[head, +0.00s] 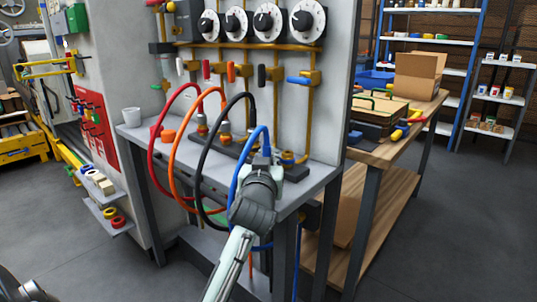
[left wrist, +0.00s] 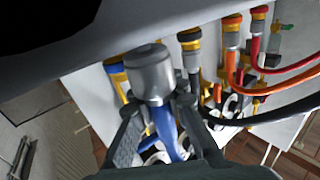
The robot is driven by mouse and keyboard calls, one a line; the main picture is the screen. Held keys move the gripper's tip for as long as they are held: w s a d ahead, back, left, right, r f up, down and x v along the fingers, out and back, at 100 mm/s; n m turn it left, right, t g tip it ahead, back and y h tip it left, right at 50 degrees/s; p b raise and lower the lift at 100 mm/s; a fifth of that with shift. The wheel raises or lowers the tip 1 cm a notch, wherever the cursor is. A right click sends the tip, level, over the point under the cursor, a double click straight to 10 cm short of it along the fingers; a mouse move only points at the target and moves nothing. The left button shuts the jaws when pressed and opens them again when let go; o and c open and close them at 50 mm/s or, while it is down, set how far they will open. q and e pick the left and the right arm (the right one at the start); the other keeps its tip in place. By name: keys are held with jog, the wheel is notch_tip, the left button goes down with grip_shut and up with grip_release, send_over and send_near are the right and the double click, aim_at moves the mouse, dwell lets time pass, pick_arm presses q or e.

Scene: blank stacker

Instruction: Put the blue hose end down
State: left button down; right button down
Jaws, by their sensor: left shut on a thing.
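My left gripper (head: 262,162) is at the front right of the grey bench and shut on the end of the blue hose (head: 236,183). In the left wrist view, the gripper's fingers (left wrist: 155,115) close around the blue hose end (left wrist: 150,75), a grey metal fitting, with the blue hose (left wrist: 168,135) running away between them. In the head view the gripper hides the fitting. A brass port with a blue collar (left wrist: 115,68) stands beside the fitting, apart from it. Whether the fitting touches the bench is unclear.
Red (head: 153,160), orange (head: 175,155) and black (head: 200,165) hoses arch over the bench (head: 320,172), left of the gripper. A white cup (head: 131,116) stands at the left. A wooden table (head: 385,152) stands to the right.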

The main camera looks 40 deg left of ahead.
pick_arm(q)
jog(key=shift+f, duration=0.15)
jog(key=c, duration=1.9)
grip_release()
jog(key=shift+c, duration=0.2)
jog(key=o, duration=0.4)
pick_arm(e)
jog(key=shift+s+r, duration=0.15)
jog(key=shift+r, duration=0.1)
pick_arm(q)
jog(key=shift+r, duration=0.2)
jog(key=shift+s+d+r, duration=0.25)
jog(key=shift+s+r, duration=0.1)
jog(key=v, duration=1)
jog(key=shift+r, duration=0.1)
jog(key=shift+s+d, duration=0.25)
jog(key=shift+s, duration=0.3)
pick_arm(e)
jog(key=shift+w+f, duration=0.25)
jog(key=shift+f, duration=0.25)
